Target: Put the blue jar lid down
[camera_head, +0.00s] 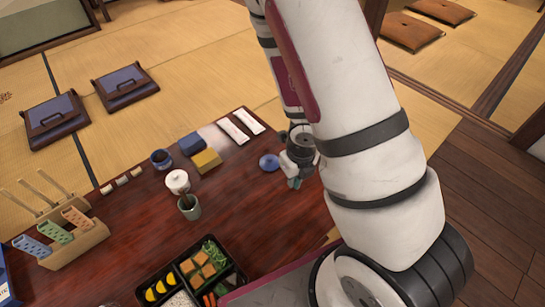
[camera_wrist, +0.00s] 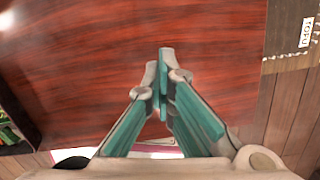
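The blue jar lid (camera_head: 269,162) is a small round disc on the dark red-brown table, near its right edge in the head view. My gripper (camera_head: 293,183) is just right of it and nearer the camera, with a small gap between them in the picture. In the wrist view the teal-padded fingers of my gripper (camera_wrist: 161,82) come together at the tips, with nothing visible between them. I do not see the lid in the wrist view. My arm hides part of the table's right side.
Two white packets (camera_head: 240,127), blue and yellow blocks (camera_head: 207,161), a dark blue cup (camera_head: 160,158), a white jar (camera_head: 177,180) and a green cup (camera_head: 189,207) stand left of the lid. A bento box (camera_head: 228,283) is in front. The table around my gripper is clear.

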